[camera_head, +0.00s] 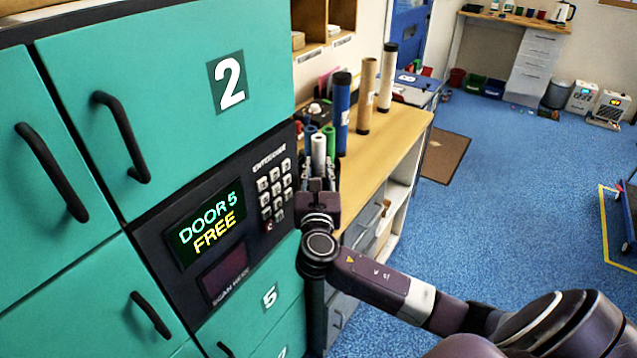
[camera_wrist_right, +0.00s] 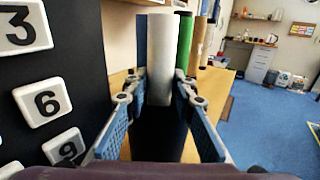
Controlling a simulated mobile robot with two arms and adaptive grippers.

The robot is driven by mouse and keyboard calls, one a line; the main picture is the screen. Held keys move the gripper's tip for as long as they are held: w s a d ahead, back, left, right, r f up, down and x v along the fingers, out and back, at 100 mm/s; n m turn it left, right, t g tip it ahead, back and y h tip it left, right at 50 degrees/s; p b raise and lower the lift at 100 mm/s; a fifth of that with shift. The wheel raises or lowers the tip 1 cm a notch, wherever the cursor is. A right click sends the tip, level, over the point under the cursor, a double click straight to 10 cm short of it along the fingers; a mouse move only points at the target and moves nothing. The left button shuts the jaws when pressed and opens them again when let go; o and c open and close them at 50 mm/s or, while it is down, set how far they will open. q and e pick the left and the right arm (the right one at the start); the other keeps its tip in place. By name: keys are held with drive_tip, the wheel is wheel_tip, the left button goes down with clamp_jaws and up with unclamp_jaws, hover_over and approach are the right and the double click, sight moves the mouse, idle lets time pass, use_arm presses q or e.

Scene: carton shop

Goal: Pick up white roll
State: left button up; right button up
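A short white roll (camera_head: 318,152) stands upright among other rolls on the wooden counter, just beyond the keypad panel. In the right wrist view the white roll (camera_wrist_right: 159,58) rises in the middle, with a dark shape below it that I cannot identify. My right gripper (camera_head: 318,172) is open, its fingers pointing toward the roll. In the right wrist view the fingers of the right gripper (camera_wrist_right: 157,92) lie left and right of the roll, with gaps visible on both sides. A taller white roll with dark ends (camera_head: 387,80) stands farther back. My left gripper is not in view.
A green roll (camera_head: 330,142) and a blue roll (camera_head: 341,115) stand close by, with a brown roll (camera_head: 366,95) behind. The teal locker wall (camera_head: 170,60) and its keypad (camera_head: 275,190) are close on the left. The wooden counter (camera_head: 400,125) has bare room at right.

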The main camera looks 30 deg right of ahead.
clamp_jaws()
